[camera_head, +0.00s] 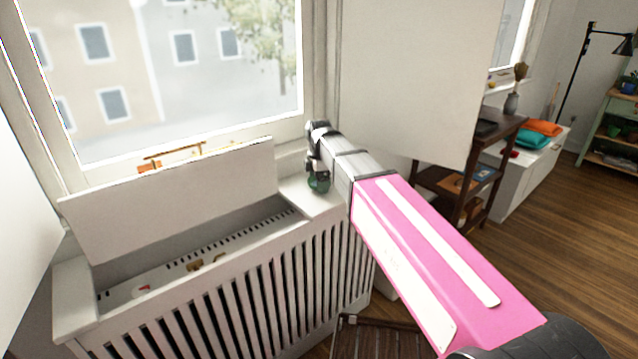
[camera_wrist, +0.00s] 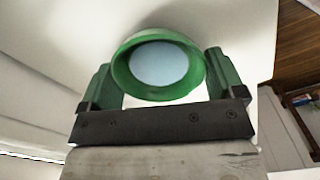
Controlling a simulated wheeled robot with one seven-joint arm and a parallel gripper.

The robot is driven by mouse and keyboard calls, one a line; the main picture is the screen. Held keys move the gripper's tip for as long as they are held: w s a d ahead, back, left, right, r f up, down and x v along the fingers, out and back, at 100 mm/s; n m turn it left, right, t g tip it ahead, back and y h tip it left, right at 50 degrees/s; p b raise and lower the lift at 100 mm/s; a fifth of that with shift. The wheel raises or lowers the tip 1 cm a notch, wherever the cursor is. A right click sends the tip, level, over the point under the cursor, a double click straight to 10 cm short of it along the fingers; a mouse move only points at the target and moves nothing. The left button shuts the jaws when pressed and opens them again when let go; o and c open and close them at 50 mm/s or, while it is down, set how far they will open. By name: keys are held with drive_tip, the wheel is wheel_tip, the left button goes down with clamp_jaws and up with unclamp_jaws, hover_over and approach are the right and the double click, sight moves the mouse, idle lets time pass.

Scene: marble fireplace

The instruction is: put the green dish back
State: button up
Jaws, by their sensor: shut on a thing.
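The green dish (camera_wrist: 122,70) is round, with a green rim and a pale blue inside, and fills the middle of the wrist view. My gripper (camera_wrist: 158,80) has its two green fingers on either side of the dish and is shut on it. In the head view my gripper (camera_head: 318,180) is at the right end of the white radiator cover's top, by the window corner. The dish is mostly hidden there by the gripper. I cannot tell whether it touches the white surface below.
The slatted radiator cover (camera_head: 255,275) has its lid (camera_head: 175,205) tilted up, with small items inside the opening. A white panel (camera_head: 415,75) hangs just right of my arm. A dark shelf table (camera_head: 475,165) stands beyond it. Wooden floor (camera_head: 560,215) is clear at right.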

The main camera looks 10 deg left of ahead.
drive_tip(key=shift+f, duration=0.3)
drive_tip(key=shift+f, duration=0.15)
drive_tip(key=o, duration=0.8)
wheel_tip(320, 180, up, 12)
drive_tip(key=shift+r, duration=0.2)
